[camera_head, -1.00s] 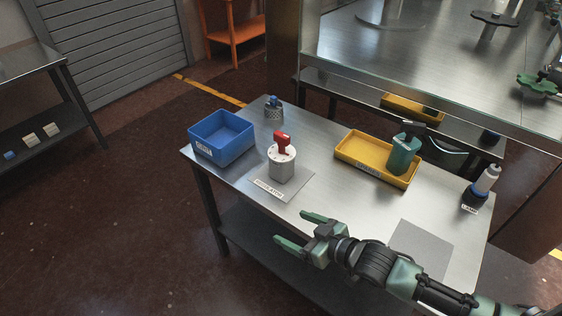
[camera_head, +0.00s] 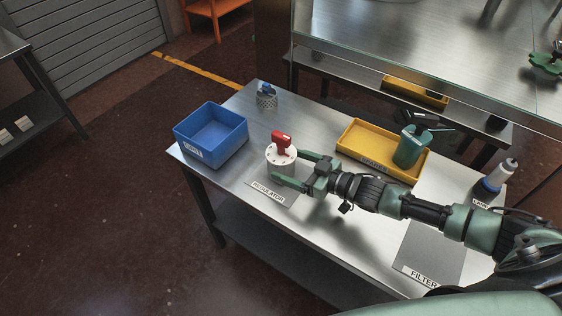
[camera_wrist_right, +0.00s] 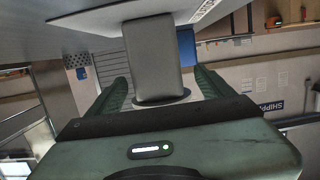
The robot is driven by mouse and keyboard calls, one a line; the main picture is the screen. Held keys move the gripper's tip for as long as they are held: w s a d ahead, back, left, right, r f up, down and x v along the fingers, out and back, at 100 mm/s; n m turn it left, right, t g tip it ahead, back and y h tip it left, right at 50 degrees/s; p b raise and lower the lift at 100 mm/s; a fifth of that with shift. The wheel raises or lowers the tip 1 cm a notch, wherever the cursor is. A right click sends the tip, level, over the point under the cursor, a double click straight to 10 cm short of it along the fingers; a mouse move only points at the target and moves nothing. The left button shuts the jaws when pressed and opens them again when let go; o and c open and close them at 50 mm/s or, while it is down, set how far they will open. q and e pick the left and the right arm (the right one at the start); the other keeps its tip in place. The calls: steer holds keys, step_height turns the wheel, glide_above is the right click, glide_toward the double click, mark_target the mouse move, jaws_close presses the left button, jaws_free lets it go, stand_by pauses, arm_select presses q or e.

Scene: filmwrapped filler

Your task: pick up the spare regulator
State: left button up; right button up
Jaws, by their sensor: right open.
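The regulator (camera_head: 281,154), a pale grey cylinder with a white flanged top and a red knob, stands upright at the mat labelled REGULATOR (camera_head: 267,192). My right gripper (camera_head: 289,166) is open, coming from the right, with one green finger on the far side of the regulator and one on the near side. In the right wrist view the grey regulator body (camera_wrist_right: 152,60) shows between the two green fingers. I cannot tell whether either finger touches it. The label partly shows in front of the near finger. My left gripper is not in view.
A blue bin (camera_head: 190,150) stands left of the regulator, and a small metal canister with a blue top (camera_head: 266,98) behind it. A yellow tray (camera_head: 352,145) holding a green object (camera_head: 411,149) lies behind my right arm. A bottle (camera_head: 496,177) stands far right.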

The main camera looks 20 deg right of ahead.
steer(key=x, duration=0.3)
steer(key=shift+w+d, duration=0.15)
steer(key=shift+w+f, duration=0.15)
steer(key=shift+c, duration=0.3)
jaws_close()
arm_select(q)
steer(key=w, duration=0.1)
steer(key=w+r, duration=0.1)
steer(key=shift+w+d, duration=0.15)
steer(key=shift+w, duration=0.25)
arm_select(e)
steer(key=shift+w, duration=0.1)
steer(key=shift+r, duration=0.25)
